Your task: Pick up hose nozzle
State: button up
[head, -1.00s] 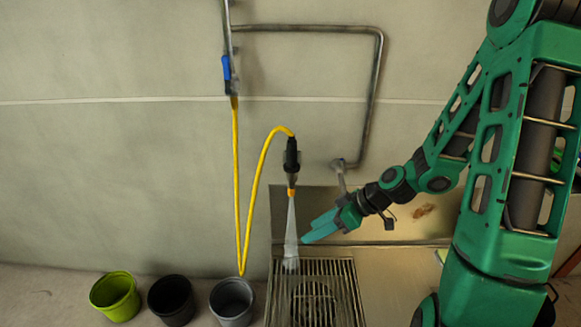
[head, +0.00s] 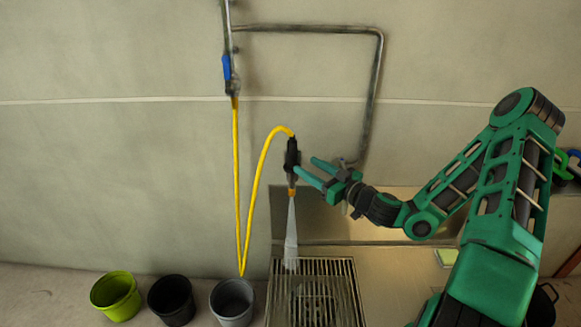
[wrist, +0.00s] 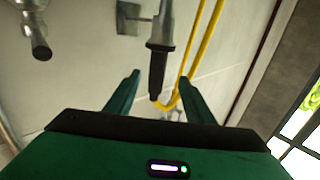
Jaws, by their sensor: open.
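The hose nozzle (head: 292,158) is black with an orange tip. It hangs upright at the end of a yellow hose (head: 259,170), and a pale water spray (head: 291,235) comes from it down to the floor grate. My gripper (head: 304,167) is open at the right of the nozzle, with its green fingers pointing left toward it. In the wrist view, the dark nozzle (wrist: 158,72) lies ahead of and between the spread fingers of my gripper (wrist: 155,83). I cannot tell whether a finger touches it.
A metal grate (head: 340,270) lies below. Green (head: 115,296), black (head: 172,299) and grey (head: 232,302) pots stand at the lower left. A metal pipe (head: 375,95) and a blue-handled valve (head: 227,68) are on the wall. Open space lies left of the hose.

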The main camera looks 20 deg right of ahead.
aim_at(296, 157)
jog(key=x, duration=0.8)
jog(key=shift+w+r, duration=0.1)
jog(key=shift+w, duration=0.4)
jog(key=c, duration=1.2)
